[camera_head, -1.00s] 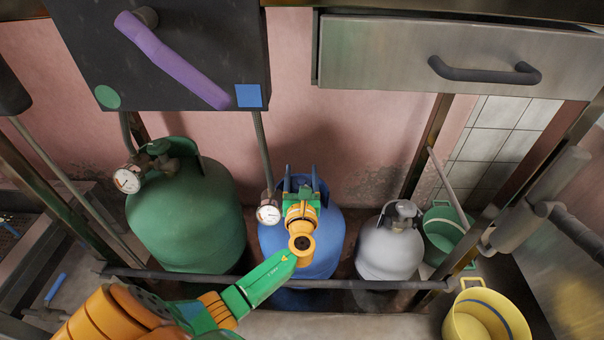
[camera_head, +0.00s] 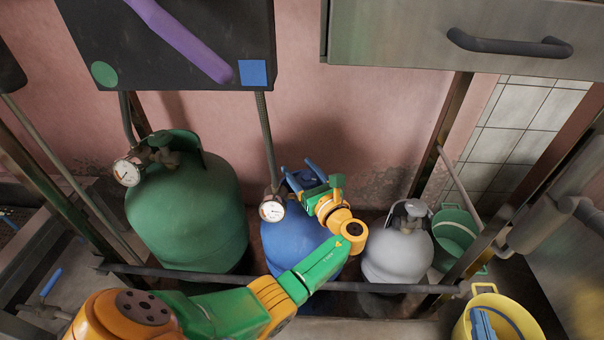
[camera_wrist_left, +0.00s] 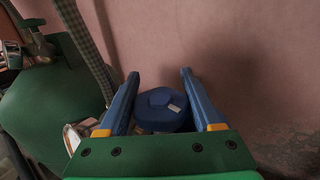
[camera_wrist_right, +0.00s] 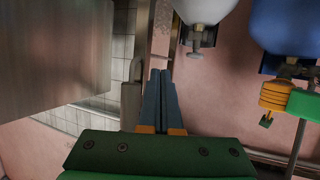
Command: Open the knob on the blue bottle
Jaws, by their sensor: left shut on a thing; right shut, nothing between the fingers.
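The blue bottle (camera_head: 290,238) stands between a green and a grey one, with a round gauge (camera_head: 272,208) at its upper left. My left gripper (camera_head: 297,170) is at the bottle's top, tilted, and its wrist hides part of the bottle. In the left wrist view, a round blue knob (camera_wrist_left: 160,110) with a small pale mark sits between the two blue fingers (camera_wrist_left: 160,75), which are shut on it. My right gripper (camera_wrist_right: 160,75) is shut and empty; its blue fingers also show over the yellow bucket in the head view (camera_head: 482,325).
The green bottle (camera_head: 190,220) stands left and the grey bottle (camera_head: 398,255) right. A horizontal rail (camera_head: 400,288) runs in front. A green bucket (camera_head: 456,230) and yellow bucket (camera_head: 520,318) are at the right. A dark box with a purple handle (camera_head: 180,40) and a metal drawer (camera_head: 400,40) hang above.

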